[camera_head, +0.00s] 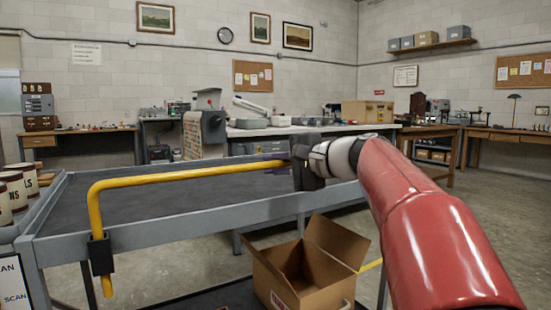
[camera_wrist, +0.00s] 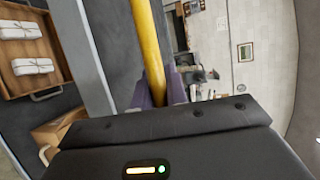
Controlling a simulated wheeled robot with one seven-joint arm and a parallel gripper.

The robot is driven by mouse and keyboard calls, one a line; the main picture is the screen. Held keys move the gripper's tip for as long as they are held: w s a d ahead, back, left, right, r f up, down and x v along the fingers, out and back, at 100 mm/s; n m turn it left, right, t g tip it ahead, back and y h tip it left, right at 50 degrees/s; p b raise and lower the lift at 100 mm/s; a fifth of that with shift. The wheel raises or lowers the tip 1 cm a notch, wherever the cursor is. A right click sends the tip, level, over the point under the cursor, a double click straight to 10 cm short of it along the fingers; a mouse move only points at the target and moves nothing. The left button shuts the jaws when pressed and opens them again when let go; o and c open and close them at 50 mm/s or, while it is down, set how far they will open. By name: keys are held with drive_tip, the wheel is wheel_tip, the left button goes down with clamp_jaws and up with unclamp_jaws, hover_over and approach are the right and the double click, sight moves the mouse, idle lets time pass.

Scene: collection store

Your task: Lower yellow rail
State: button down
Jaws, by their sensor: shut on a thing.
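The yellow rail (camera_head: 190,173) is a bent bar raised above the front edge of a grey cart or table. Its left end drops through a black bracket (camera_head: 99,250) on the frame. My gripper (camera_head: 292,163) is at the right part of the rail's top bar and is shut on it. In the wrist view the rail (camera_wrist: 149,45) runs down between the purple fingertips of my gripper (camera_wrist: 160,92). The rail's right end is hidden behind my gripper and arm; a short yellow piece shows low at the right.
An open cardboard box (camera_head: 305,265) stands below the rail. The grey table (camera_head: 180,215) has a dark, mostly bare top. Cans (camera_head: 18,187) stand at the far left. Workbenches line the back wall, and open floor (camera_head: 480,215) lies to the right.

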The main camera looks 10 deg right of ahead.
wheel_tip(320, 180, down, 2)
drive_tip(key=shift+f+b, duration=0.25)
drive_tip(key=shift+b, duration=0.1)
drive_tip(key=c, duration=1.4)
unclamp_jaws()
drive_tip(key=v, duration=0.7)
drive_tip(key=shift+s+d, duration=0.3)
